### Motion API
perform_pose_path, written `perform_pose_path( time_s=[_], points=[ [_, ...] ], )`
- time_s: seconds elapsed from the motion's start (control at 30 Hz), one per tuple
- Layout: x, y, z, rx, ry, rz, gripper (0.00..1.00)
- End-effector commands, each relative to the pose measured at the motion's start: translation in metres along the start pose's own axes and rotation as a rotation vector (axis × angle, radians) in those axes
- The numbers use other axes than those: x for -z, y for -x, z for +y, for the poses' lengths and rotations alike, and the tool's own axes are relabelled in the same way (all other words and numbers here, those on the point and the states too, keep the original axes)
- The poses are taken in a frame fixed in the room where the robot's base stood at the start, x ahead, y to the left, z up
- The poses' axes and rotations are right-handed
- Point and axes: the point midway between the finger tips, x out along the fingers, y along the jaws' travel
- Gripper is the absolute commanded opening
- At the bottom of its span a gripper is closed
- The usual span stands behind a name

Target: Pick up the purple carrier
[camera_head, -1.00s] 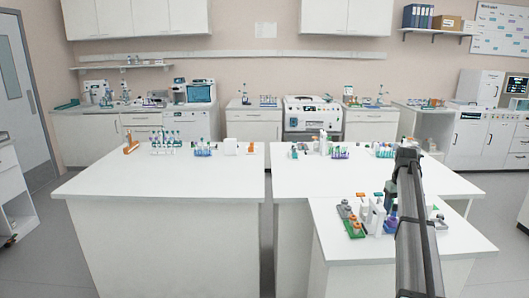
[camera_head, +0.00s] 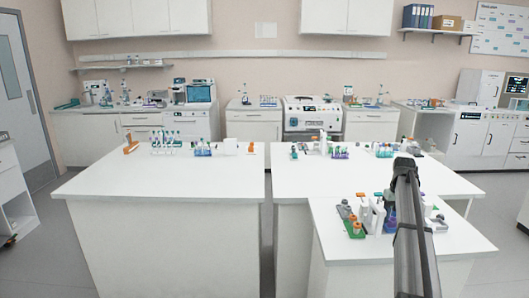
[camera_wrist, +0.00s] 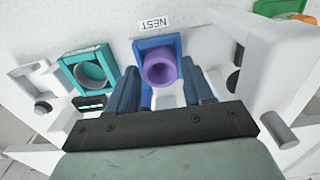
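The purple carrier (camera_wrist: 160,67) is a purple ring with a round hole, set against a blue square block (camera_wrist: 155,45) below a white "NEST" label in the wrist view. My gripper (camera_wrist: 160,92) is open, with one blue-grey finger left and one right of the carrier's lower part. I cannot tell whether the fingers touch it. In the head view a small purple-blue item (camera_head: 391,221) shows beside my arm on the front right bench; my arm hides the gripper there.
A teal block with a round opening (camera_wrist: 90,72) stands left of the carrier. A large white block (camera_wrist: 265,60) stands close on the right. In the head view, a green tray with orange-topped parts (camera_head: 354,228) is on the same bench. The left bench (camera_head: 160,182) is mostly clear in front.

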Motion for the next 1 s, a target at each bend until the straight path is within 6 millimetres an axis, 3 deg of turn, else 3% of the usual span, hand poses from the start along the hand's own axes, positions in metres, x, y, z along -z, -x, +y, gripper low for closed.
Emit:
perform_pose_path(
  time_s=[0.3, 0.57, 1.0],
  points=[
    [0.000, 0.000, 0.000, 0.000, 0.000, 0.000, 0.22],
    [0.000, 0.006, 0.000, 0.000, 0.000, 0.000, 0.22],
    [0.001, 0.035, 0.000, 0.000, 0.000, 0.000, 0.22]
  ],
)
